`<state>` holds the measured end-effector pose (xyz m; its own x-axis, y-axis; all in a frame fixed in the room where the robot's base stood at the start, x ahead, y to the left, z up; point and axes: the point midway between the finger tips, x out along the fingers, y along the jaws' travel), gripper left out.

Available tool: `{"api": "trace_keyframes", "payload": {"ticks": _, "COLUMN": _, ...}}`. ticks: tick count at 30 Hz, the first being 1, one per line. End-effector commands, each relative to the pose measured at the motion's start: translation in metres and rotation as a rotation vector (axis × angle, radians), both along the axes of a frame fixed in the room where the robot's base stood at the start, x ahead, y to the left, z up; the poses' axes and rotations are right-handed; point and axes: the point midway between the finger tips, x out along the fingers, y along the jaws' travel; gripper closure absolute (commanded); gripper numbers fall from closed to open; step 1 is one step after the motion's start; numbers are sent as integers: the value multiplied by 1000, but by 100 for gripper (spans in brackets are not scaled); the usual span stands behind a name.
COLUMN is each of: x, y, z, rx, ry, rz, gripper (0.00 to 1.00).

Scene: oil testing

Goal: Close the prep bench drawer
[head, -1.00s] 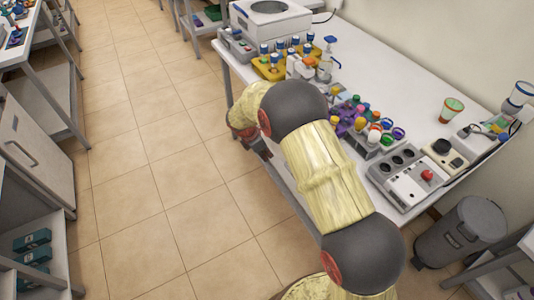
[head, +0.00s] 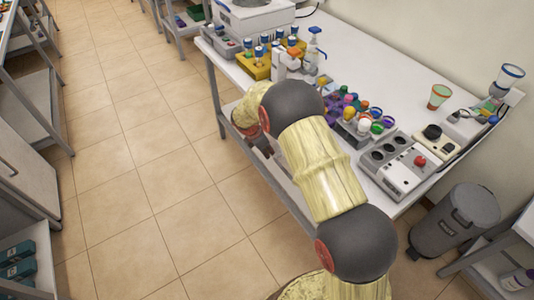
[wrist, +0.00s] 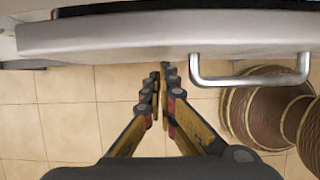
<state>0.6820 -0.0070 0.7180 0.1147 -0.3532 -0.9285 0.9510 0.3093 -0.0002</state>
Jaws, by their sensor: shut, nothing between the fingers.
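The prep bench drawer shows in the wrist view as a pale grey front panel (wrist: 130,34) across the top, with a metal bar handle (wrist: 250,80) on its right part. A dark strip runs along the panel's upper edge; how far the drawer stands out cannot be told. My gripper (wrist: 162,68) is shut and empty, its fingertips just below the panel's edge and left of the handle. Whether they touch it is unclear. In the head view my gripper (head: 264,147) is beside the front of the white bench (head: 390,85), where my arm hides the drawer.
The bench top holds a yellow rack (head: 257,68), several coloured-cap vials, a grey instrument (head: 397,172) and a cup (head: 438,96). A grey bin (head: 455,225) stands at the bench's right end. Shelving and a cabinet (head: 25,170) line the left. The tiled floor (head: 150,150) between is clear.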

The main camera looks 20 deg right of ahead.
Motion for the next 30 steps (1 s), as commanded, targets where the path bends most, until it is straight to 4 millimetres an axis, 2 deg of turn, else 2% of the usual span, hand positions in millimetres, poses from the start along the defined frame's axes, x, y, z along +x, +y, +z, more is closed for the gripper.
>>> {"api": "trace_keyframes", "payload": {"ticks": 5, "x": 1, "y": -5, "z": 1, "rx": 0, "ry": 1, "rz": -1, "gripper": 100}}
{"api": "trace_keyframes", "payload": {"ticks": 17, "x": 16, "y": -51, "z": 2, "rx": 0, "ry": 1, "rz": -1, "gripper": 100}}
{"api": "trace_keyframes", "payload": {"ticks": 30, "x": 16, "y": -50, "z": 0, "rx": -1, "ry": 1, "rz": 0, "gripper": 100}}
